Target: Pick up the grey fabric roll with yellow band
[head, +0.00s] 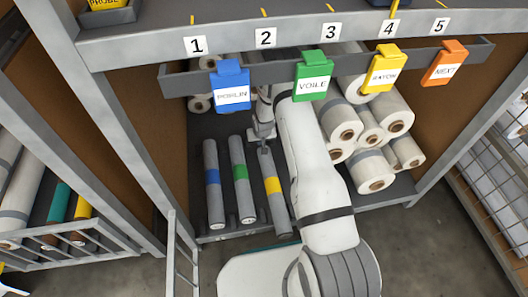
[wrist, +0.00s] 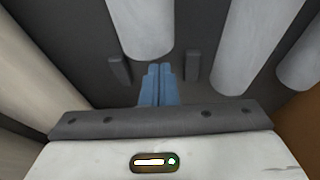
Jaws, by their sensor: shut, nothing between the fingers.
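The grey fabric roll with the yellow band (head: 277,200) lies lengthwise on the dark lower shelf in the head view, rightmost of three banded rolls. My gripper (head: 264,148) is over its far end, and I cannot tell whether it touches. In the wrist view my gripper (wrist: 160,72) has its blue fingers together and empty. A pale grey roll end (wrist: 142,30) is just beyond the fingertips there. No coloured band shows in that view, so I cannot tell which roll it is.
Grey rolls with a green band (head: 241,178) and a blue band (head: 213,185) lie to the left. White rolls (head: 370,170) are stacked at the right. A rail (head: 275,68) with coloured tags crosses above the shelf, and my arm reaches in beneath it.

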